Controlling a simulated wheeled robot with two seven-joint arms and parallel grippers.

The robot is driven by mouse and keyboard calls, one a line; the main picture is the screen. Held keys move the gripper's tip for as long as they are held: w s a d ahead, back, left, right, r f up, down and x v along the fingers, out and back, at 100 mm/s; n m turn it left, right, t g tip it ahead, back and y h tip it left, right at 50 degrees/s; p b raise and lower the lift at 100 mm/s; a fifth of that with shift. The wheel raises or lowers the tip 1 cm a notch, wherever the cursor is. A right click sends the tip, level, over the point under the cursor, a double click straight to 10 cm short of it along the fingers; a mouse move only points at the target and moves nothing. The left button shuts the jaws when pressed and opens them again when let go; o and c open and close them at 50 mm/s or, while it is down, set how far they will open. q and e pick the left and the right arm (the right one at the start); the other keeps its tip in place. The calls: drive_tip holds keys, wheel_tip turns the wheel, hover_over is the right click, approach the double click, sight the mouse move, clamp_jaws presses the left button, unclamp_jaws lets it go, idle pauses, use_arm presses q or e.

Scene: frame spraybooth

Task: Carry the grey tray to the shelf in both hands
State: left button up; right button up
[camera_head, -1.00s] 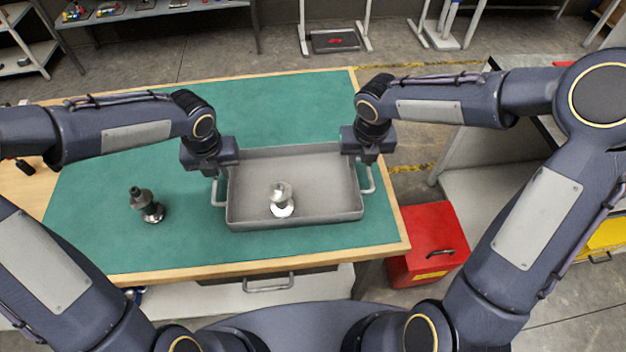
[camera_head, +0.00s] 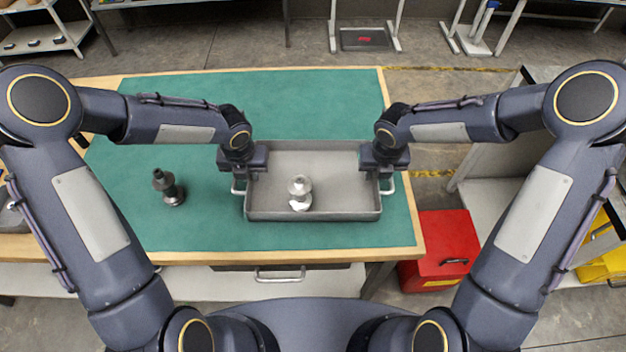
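The grey tray (camera_head: 340,170) is a shallow rectangular tray with a wire handle at each end. It appears level, over the green table mat, near the table's front right; I cannot tell whether it touches the mat. A shiny metal fitting (camera_head: 300,194) stands inside it. My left gripper (camera_head: 239,178) is at the left handle and my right gripper (camera_head: 386,178) at the right handle. Both seem shut on the handles, but the fingertips are mostly hidden under the gripper bodies.
A dark metal fitting (camera_head: 169,188) stands on the green mat (camera_head: 290,110) left of the tray. A red box (camera_head: 441,250) is on the floor right of the wooden-edged table. Shelving (camera_head: 40,37) stands at the back left. The mat behind the tray is clear.

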drive_tip(key=shift+f, duration=0.25)
clamp_jaws()
drive_tip(key=shift+r, duration=0.1)
idle(1.4)
